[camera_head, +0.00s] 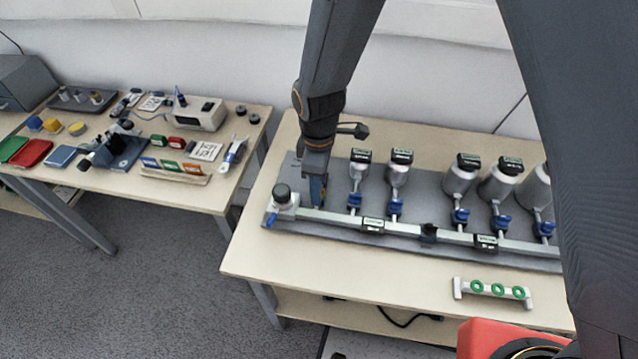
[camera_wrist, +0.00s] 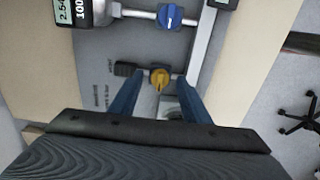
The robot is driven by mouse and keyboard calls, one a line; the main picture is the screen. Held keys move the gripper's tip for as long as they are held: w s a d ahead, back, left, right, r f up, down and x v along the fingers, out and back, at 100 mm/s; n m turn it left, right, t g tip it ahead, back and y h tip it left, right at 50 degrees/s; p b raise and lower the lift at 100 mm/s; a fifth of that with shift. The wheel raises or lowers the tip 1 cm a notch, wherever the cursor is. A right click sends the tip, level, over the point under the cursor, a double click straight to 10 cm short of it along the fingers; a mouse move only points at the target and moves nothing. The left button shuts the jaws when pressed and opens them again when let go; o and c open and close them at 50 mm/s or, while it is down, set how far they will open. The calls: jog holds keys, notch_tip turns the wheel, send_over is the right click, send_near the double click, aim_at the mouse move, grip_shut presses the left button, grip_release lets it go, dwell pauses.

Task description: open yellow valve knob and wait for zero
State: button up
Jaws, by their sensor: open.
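The yellow valve knob (camera_wrist: 159,77) shows in the wrist view on the manifold, its narrow handle pointing down toward my gripper. My gripper (camera_wrist: 156,86) is open, with one blue finger to each side of the knob. I cannot tell whether either finger touches it. In the head view my gripper (camera_head: 318,192) is low at the left end of the manifold rail (camera_head: 330,216) and largely hides the knob. A gauge display (camera_wrist: 64,11) at the wrist view's top left reads about 2.54. The displays in the head view are too small to read.
A blue knob (camera_wrist: 170,16) sits further along the manifold. Several metal cylinders with displays, including one cylinder (camera_head: 398,176), stand right of my gripper. A white-and-black fitting (camera_head: 284,200) is close on the left. A rack with green rings (camera_head: 497,289) stands at the front right.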

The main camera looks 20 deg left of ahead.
jog(key=c, duration=1)
jog(key=shift+c, duration=0.2)
jog(key=shift+m, duration=0.3)
jog(key=m+p, duration=0.1)
jog(key=m, duration=0.2)
jog(key=shift+r+m, duration=0.1)
jog(key=shift+m, duration=0.3)
jog(key=m+p, duration=0.1)
jog(key=m, duration=0.3)
jog(key=shift+m, duration=0.3)
jog(key=m+p, duration=0.1)
jog(key=m, duration=0.3)
jog(key=shift+p, duration=0.3)
jog(key=shift+m+p, duration=0.5)
jog(key=shift+m, duration=1.9)
